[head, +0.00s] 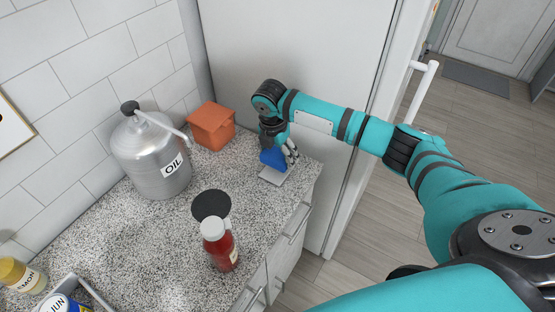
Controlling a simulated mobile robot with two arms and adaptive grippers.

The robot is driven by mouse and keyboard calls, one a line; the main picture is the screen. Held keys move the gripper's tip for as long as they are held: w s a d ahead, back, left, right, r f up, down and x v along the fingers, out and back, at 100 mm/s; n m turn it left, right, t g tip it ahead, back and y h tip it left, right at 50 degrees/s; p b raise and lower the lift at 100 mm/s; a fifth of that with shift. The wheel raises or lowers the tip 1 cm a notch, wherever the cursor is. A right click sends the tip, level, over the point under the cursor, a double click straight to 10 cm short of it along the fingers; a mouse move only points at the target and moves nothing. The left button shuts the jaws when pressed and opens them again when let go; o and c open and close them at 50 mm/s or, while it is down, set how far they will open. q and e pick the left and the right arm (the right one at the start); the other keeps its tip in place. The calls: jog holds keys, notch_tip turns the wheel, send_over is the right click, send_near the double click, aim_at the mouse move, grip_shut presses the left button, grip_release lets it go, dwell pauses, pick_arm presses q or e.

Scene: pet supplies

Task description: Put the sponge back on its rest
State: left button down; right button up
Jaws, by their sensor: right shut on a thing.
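The blue sponge (268,160) is at the right end of the speckled counter, held in my right gripper (280,154). The gripper points down and is shut on the sponge, partly covering it. The light grey flat rest (274,178) lies on the counter directly below the sponge, near the counter's edge. I cannot tell whether the sponge touches the rest or hangs just above it. My left gripper is not in view.
An orange box (211,128) stands left of the gripper, by the wall. A silver oil can (150,160) stands further left. A red bottle (220,250) and a dark round disc (211,205) are nearer. A white door or panel (290,50) rises behind the counter.

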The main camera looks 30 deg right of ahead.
aim_at(278, 162)
notch_tip(278, 162, down, 2)
jog(key=shift+s+f+p, duration=0.1)
jog(key=shift+f+p, duration=0.05)
jog(key=shift+p, duration=0.35)
jog(key=shift+f, duration=0.5)
jog(key=shift+f, duration=0.1)
jog(key=o, duration=1)
jog(key=shift+o, duration=0.2)
jog(key=r+b, duration=0.1)
jog(key=r, duration=0.2)
jog(key=r+b, duration=0.1)
jog(key=r, duration=0.3)
jog(key=a+r+b, duration=0.1)
jog(key=r, duration=0.3)
jog(key=shift+s+a, duration=0.1)
jog(key=shift+s, duration=0.1)
jog(key=shift+s+r, duration=0.1)
jog(key=shift+r, duration=0.5)
